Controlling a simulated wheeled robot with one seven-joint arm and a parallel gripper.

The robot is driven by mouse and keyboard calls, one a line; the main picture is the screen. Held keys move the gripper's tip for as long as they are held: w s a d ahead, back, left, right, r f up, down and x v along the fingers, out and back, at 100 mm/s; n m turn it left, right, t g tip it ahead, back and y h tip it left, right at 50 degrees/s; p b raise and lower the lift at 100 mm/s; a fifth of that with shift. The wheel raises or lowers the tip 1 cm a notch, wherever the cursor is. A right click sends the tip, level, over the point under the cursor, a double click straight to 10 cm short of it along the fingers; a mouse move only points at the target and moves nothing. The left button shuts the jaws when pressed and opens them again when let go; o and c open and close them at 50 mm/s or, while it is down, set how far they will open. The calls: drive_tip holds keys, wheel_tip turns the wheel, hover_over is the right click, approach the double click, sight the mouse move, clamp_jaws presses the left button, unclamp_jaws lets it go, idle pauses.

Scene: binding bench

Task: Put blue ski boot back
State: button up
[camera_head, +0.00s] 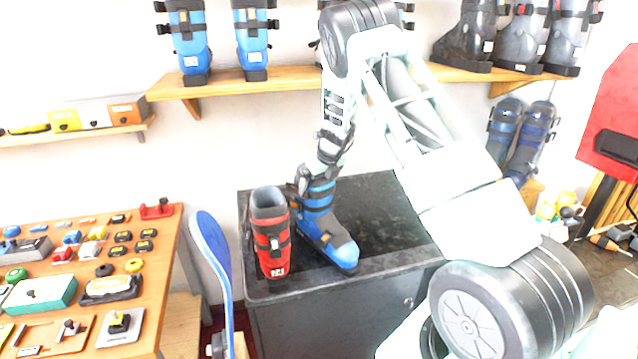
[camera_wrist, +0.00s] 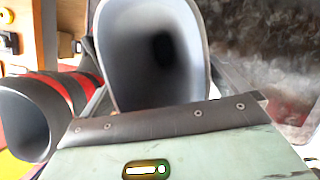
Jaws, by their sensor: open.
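The blue ski boot (camera_head: 325,228) stands upright on the dark cabinet top, toe toward the lower right, with black straps. In the wrist view a wide grey boot opening (camera_wrist: 155,55), apparently the blue boot's, fills the middle, just beyond the gripper's pale green body. My gripper (camera_head: 303,183) is open at the boot's upper cuff. The fingers are mostly hidden, so I cannot tell whether they touch it. A red ski boot (camera_head: 271,235) stands close on the left; its red bands and grey opening show at the wrist view's left (camera_wrist: 22,125).
A wooden wall shelf (camera_head: 225,88) holds blue boots (camera_head: 190,42) at left and grey boots (camera_head: 515,40) at right. The black cabinet top (camera_head: 385,205) is clear right of the boot. A bench with bindings (camera_head: 165,240) and a blue ski (camera_head: 212,245) stand left.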

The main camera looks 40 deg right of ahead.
drive_tip(key=b+v, duration=0.2)
drive_tip(key=v, duration=1)
drive_tip(key=s+a+f+m+g, duration=0.1)
drive_tip(key=s+a+m, duration=1.05)
drive_tip(key=m, duration=0.65)
drive_tip(key=s+a+m+g, duration=0.1)
drive_tip(key=s+a+m, duration=1.1)
drive_tip(key=m, duration=0.6)
drive_tip(key=s+a+f+n+g+b, duration=0.1)
drive_tip(key=s+a+f+n+b, duration=0.3)
drive_tip(key=a, duration=0.5)
drive_tip(key=s+a+f+n+g+b, duration=0.1)
drive_tip(key=s+a+f+n+b, duration=0.3)
drive_tip(key=s+a+b, duration=0.3)
drive_tip(key=s+a, duration=0.1)
drive_tip(key=a, duration=0.2)
drive_tip(key=shift+f+y, duration=0.3)
drive_tip(key=shift+y, duration=0.1)
